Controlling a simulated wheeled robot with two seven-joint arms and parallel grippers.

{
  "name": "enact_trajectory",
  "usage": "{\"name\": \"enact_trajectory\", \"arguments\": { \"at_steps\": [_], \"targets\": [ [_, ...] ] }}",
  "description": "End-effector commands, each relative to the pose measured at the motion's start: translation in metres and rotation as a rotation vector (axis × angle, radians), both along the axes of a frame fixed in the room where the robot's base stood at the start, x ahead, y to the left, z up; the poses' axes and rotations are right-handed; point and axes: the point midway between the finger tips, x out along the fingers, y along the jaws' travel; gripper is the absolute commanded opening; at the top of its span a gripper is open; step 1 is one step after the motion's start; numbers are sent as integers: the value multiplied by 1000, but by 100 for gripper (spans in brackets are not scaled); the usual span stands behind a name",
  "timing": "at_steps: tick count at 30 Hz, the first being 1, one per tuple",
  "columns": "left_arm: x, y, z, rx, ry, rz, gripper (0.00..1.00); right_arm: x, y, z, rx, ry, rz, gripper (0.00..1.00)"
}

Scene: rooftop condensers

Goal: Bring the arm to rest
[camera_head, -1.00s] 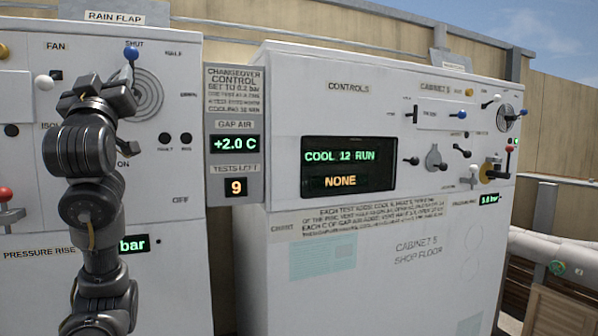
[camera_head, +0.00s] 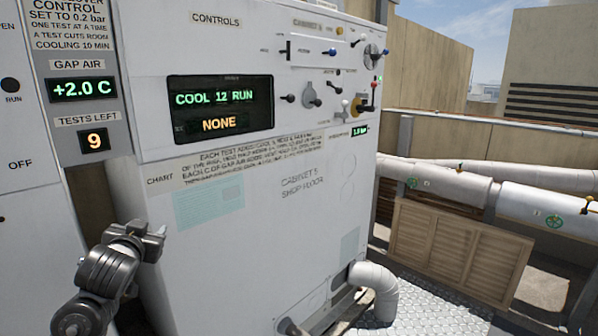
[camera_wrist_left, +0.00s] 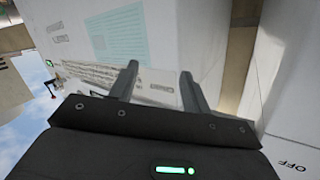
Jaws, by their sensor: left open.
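My left arm rises from the lower left of the head view. Its gripper (camera_head: 150,238) is near the left edge of the cabinet (camera_head: 262,225), low in front of its face and below the chart label. In the left wrist view, the two fingers of the left gripper (camera_wrist_left: 160,80) stand apart with nothing between them. Whether the gripper touches the cabinet cannot be told, but no contact shows. My right gripper is in neither view.
The cabinet carries a display (camera_head: 220,108) reading "COOL 12 RUN" and "NONE", with several levers at its upper right. A narrow panel (camera_head: 84,112) reads "+2.0 C" and "9". Pipes (camera_head: 450,185) and a louvred wooden panel (camera_head: 455,250) stand at right. A bent pipe (camera_head: 375,290) leaves the cabinet's base.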

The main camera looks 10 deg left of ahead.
Motion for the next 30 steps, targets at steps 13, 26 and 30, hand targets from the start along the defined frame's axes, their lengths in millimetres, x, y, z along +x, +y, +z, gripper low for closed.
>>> {"name": "enact_trajectory", "arguments": {
  "at_steps": [13, 26, 30],
  "targets": [
    [-149, -135, -294, -188, 676, -182, 48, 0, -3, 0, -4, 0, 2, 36],
    [-302, -209, -375, -349, 1031, -252, 48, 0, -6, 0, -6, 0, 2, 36],
    [-297, -213, -414, -354, 1063, -252, 48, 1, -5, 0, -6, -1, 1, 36]
  ]
}}
